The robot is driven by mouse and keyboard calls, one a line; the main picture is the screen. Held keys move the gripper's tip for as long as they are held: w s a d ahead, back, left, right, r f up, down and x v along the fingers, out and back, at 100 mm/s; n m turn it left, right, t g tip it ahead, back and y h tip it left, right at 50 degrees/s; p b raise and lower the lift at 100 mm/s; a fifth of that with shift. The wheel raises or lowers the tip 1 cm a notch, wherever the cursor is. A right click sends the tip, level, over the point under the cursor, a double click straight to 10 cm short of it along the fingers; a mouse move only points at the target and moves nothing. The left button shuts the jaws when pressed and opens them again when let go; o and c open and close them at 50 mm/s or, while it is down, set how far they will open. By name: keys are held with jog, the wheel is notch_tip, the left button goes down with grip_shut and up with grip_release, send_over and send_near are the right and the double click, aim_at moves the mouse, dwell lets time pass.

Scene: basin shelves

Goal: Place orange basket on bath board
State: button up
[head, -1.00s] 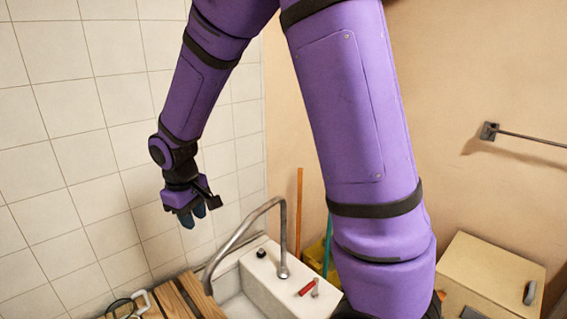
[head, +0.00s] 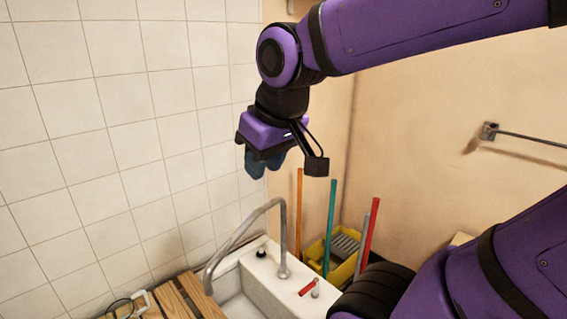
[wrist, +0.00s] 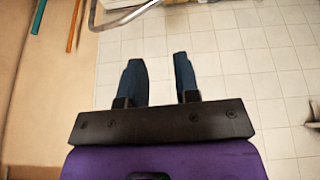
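The bath board (head: 187,297), made of wooden slats, shows in part at the bottom of the head view, left of the tap. No orange basket can be made out in either current view. My gripper (head: 258,165) hangs fingers down in front of the tiled wall, above the sink. In the wrist view my gripper (wrist: 158,62) has its two dark blue fingers apart, with only tiles between them. It is open and empty.
A curved metal tap (head: 283,235) rises from the white basin (head: 262,276). Behind it stand a yellow bucket (head: 345,268) and several coloured poles, including a teal one (head: 330,222). A towel rail (head: 530,138) is on the right wall. A white-handled item (head: 142,303) lies at the board's left.

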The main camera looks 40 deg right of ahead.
jog(key=shift+m+t, duration=0.3)
jog(key=shift+t, duration=0.1)
jog(key=s, duration=0.2)
jog(key=s+r, duration=0.1)
jog(key=s, duration=0.1)
jog(key=shift+s+d, duration=0.2)
